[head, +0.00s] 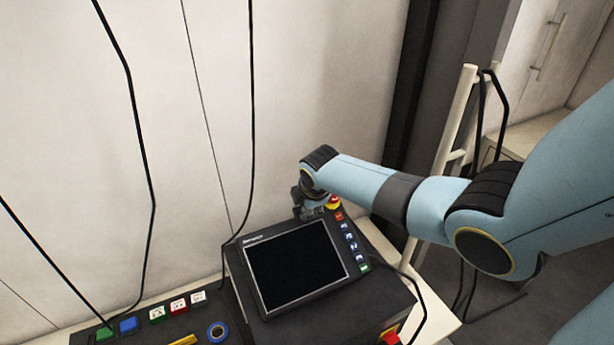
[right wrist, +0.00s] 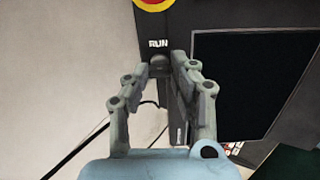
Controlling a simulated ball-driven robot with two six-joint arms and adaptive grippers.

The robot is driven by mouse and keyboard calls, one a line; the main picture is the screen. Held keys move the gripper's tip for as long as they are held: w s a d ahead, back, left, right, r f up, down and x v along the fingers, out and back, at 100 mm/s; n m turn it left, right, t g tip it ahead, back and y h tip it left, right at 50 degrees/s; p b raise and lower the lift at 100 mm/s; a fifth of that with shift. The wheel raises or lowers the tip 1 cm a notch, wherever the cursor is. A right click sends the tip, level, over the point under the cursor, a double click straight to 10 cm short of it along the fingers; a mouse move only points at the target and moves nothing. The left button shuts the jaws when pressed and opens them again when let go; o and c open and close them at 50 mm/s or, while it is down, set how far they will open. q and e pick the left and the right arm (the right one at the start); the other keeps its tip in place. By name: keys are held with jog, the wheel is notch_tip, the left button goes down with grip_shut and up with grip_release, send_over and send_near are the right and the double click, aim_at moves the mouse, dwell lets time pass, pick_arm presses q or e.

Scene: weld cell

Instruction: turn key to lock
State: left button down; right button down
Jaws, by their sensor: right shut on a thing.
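A black control pendant (head: 232,262) with a dark screen (head: 297,266) stands on a pale bench. My right gripper (head: 309,211) is at the top edge of the pendant, beside its upper left corner of the button column. In the right wrist view its fingertips (right wrist: 167,66) close together just below the white "RUN" label (right wrist: 158,44) on the pendant face. They are shut on the key, which is mostly hidden between the fingers. Its exact angle cannot be told. My left gripper is not in view.
A red emergency stop with a yellow ring (head: 333,203) sits very close to the right gripper. Several buttons (head: 348,240) run down beside the screen. A lower black panel carries more buttons (head: 129,324). Black cables (head: 251,120) hang along the pale wall.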

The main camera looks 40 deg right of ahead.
jog(key=shift+a+n, duration=0.1)
jog(key=shift+n, duration=0.2)
jog(key=c, duration=1.1)
grip_release()
jog(key=shift+r, duration=0.1)
jog(key=v, duration=1.1)
jog(key=shift+s+r, duration=0.25)
jog(key=shift+r, duration=0.05)
jog(key=shift+a, duration=0.1)
